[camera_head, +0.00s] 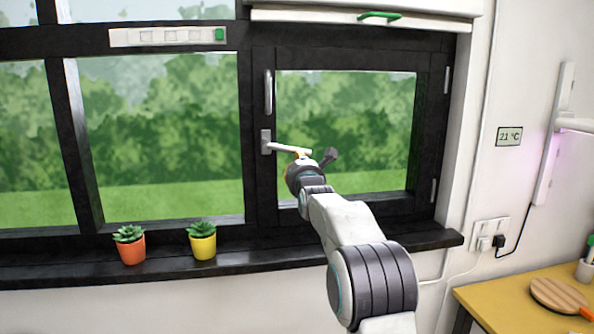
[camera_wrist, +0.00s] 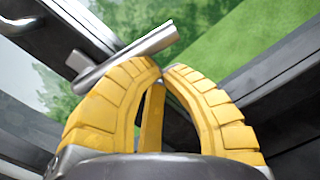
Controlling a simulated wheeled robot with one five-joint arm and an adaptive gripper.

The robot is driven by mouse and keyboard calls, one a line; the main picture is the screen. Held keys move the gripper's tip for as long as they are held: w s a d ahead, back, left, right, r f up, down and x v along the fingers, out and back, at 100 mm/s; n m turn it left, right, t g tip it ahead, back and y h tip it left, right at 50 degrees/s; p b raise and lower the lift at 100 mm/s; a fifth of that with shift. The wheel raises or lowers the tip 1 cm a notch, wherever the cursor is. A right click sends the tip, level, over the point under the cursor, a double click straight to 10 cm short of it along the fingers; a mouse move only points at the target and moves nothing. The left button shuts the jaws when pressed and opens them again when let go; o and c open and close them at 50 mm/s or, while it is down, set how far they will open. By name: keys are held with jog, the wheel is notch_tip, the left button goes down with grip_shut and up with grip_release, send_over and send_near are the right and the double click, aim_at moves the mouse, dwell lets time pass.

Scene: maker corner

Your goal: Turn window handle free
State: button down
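The window handle (camera_head: 287,148) is a pale metal lever on a small plate (camera_head: 266,142) on the dark frame at the left of the right-hand sash. Its lever points right, nearly level. My gripper (camera_head: 301,155) is at the lever's free end, just below it. In the wrist view the lever (camera_wrist: 125,56) crosses the picture at a slant, just beyond the yellow fingertips of my gripper (camera_wrist: 161,70). The fingertips almost meet, with no lever visible between them. Whether a finger touches the lever is hard to tell. The sash (camera_head: 425,130) looks closed.
An orange pot (camera_head: 131,250) and a yellow pot (camera_head: 203,246) with plants stand on the dark sill (camera_head: 300,262), left of my arm. A vertical grab bar (camera_head: 268,92) sits above the handle. A yellow table (camera_head: 505,301) is at lower right.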

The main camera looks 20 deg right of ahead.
jog(key=shift+d+r, duration=0.25)
jog(key=shift+r, duration=0.25)
jog(key=shift+d+r, duration=0.25)
jog(key=shift+r, duration=0.25)
jog(key=shift+f, duration=0.1)
